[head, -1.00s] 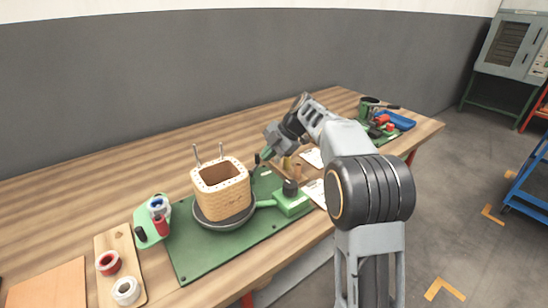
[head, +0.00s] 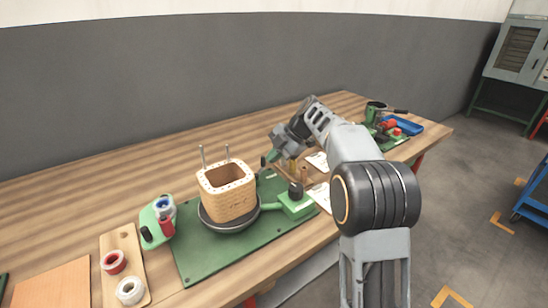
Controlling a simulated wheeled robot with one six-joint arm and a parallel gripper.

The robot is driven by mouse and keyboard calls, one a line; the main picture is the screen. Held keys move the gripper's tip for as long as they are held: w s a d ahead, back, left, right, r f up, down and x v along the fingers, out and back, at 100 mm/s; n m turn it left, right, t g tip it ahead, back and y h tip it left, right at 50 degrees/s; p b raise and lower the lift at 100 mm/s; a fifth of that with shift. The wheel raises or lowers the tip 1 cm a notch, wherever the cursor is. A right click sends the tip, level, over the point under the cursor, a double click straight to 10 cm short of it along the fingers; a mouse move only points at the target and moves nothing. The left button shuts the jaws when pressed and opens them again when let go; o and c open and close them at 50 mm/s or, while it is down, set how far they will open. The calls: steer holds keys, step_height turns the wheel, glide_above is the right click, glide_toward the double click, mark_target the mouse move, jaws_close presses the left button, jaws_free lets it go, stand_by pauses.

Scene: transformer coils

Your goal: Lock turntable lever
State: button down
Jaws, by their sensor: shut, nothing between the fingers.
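A square wooden coil former (head: 229,192) with a hollow top and two upright pins stands on a dark round turntable (head: 232,224), on a green mat (head: 208,259). A green block with a black knob (head: 296,190) sits just right of the turntable, joined to it by a green arm (head: 272,206). This may be the lever, but I cannot tell for sure. My gripper (head: 270,160) is shut and empty, pointing down-left, behind the knob and right of the former. Its fingertips are small here, and contact with anything cannot be made out.
A board with red and white tape rolls (head: 129,290) and a green holder with spools (head: 158,220) stand to the left. A blue tray (head: 402,126) and tools lie at the far right. Paper sheets lie right of the mat. Bare table shows behind the former.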

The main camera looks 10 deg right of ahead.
steer(key=d, duration=0.1)
steer(key=s+d, duration=0.1)
steer(key=d+b, duration=0.1)
steer(key=d, duration=0.1)
steer(key=shift+s+r, duration=0.35)
steer(key=shift+s, duration=0.05)
steer(key=w+p+v, duration=0.1)
steer(key=p+v, duration=0.2)
steer(key=v, duration=0.6)
steer(key=shift+w, duration=0.4)
